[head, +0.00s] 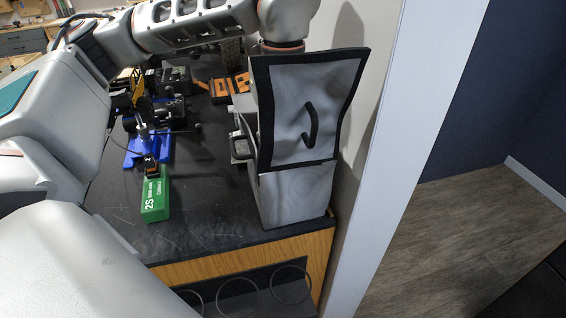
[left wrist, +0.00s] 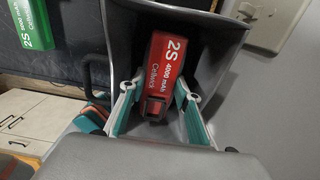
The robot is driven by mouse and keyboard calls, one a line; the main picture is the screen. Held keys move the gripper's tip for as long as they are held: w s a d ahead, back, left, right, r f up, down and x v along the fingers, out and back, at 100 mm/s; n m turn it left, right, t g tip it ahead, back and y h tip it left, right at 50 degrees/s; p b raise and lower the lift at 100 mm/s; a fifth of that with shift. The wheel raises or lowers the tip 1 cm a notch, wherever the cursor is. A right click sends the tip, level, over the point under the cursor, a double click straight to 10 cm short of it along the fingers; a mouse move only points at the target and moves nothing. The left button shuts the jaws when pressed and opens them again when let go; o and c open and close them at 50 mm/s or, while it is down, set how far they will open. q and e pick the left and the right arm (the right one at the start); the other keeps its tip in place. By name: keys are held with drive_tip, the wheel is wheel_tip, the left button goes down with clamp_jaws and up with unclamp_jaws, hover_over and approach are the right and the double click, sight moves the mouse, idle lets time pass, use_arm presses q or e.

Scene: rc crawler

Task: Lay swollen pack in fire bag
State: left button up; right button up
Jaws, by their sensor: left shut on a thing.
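The red 2S 4000 mAh pack (left wrist: 168,68) shows in the left wrist view. My left gripper (left wrist: 158,98) is shut on it, with one finger on each side. The pack is at the mouth of the grey fire bag (left wrist: 215,45), whose walls rise around it; I cannot tell whether it touches the bottom. In the head view the fire bag (head: 295,190) stands at the counter's right edge, its black-edged flap (head: 285,105) raised. The flap hides the pack and most of my left gripper there. My right gripper is not in view.
A green 2S pack (head: 156,198) lies on the dark counter (head: 205,215) left of the bag. A crawler on a blue stand (head: 140,155) and an orange part (head: 222,90) are farther back. A white wall edge (head: 400,110) is close on the right. Bare counter lies in front.

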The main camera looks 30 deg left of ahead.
use_arm(q)
drive_tip(key=shift+f, duration=1.9)
drive_tip(key=shift+f, duration=0.2)
drive_tip(key=o, duration=1.1)
drive_tip(key=shift+c, duration=0.2)
drive_tip(key=shift+r, duration=0.15)
wheel_tip(320, 180, up, 12)
drive_tip(key=shift+f+b, duration=0.15)
drive_tip(key=shift+b, duration=0.2)
drive_tip(key=shift+r, duration=0.25)
